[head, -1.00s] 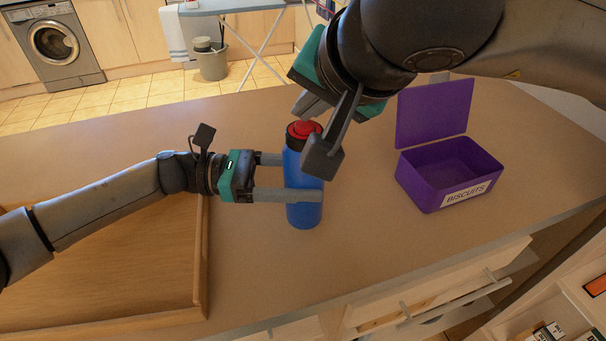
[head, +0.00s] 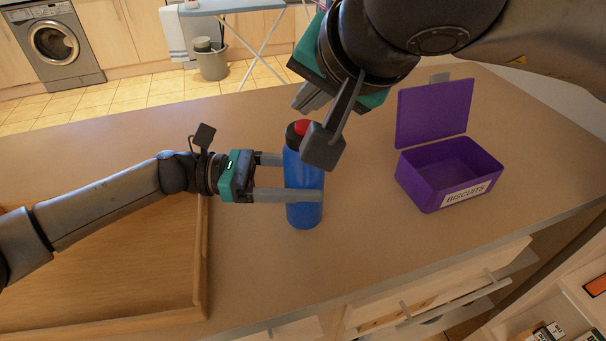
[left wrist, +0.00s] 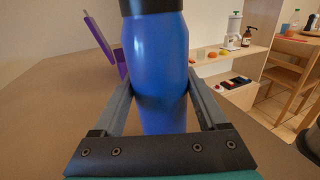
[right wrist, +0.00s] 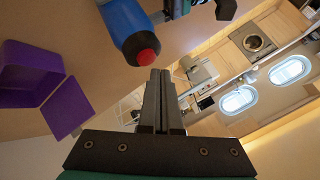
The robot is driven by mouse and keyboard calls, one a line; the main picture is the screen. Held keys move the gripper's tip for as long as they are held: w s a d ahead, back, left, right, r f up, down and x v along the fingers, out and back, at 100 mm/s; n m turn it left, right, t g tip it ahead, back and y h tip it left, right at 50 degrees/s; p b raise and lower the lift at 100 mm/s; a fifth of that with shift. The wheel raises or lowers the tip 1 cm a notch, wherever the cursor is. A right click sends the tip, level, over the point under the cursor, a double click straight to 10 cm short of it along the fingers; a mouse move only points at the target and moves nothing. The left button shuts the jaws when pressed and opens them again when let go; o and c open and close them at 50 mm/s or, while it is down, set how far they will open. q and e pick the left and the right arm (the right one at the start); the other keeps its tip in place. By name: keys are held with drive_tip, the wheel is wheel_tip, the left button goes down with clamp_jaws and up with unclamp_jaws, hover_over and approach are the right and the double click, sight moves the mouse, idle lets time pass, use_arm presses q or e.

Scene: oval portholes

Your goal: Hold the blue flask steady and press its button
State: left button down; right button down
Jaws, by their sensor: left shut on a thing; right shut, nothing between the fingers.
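The blue flask (head: 303,212) stands upright on the counter, with a dark collar and a red button (head: 302,126) on top. My left gripper (head: 302,178) is shut on the flask's body from the left, and the left wrist view shows a finger on each side of the flask (left wrist: 162,70). My right gripper (head: 307,101) is shut and empty, close to the flask's top. In the right wrist view its fingertips (right wrist: 160,73) lie beside the red button (right wrist: 146,57). I cannot tell whether they touch it.
A purple biscuits box (head: 447,172) with its lid open stands to the right of the flask. A wooden tray (head: 201,260) lies at the left front, under my left arm. The counter (head: 258,260) around the flask is clear. Drawers are below its front edge.

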use_arm(q)
drive_tip(key=shift+f, duration=0.1)
unclamp_jaws()
use_arm(e)
wheel_tip(320, 180, up, 6)
drive_tip(key=shift+f, duration=0.1)
idle(0.6)
use_arm(q)
drive_tip(key=shift+a, duration=0.15)
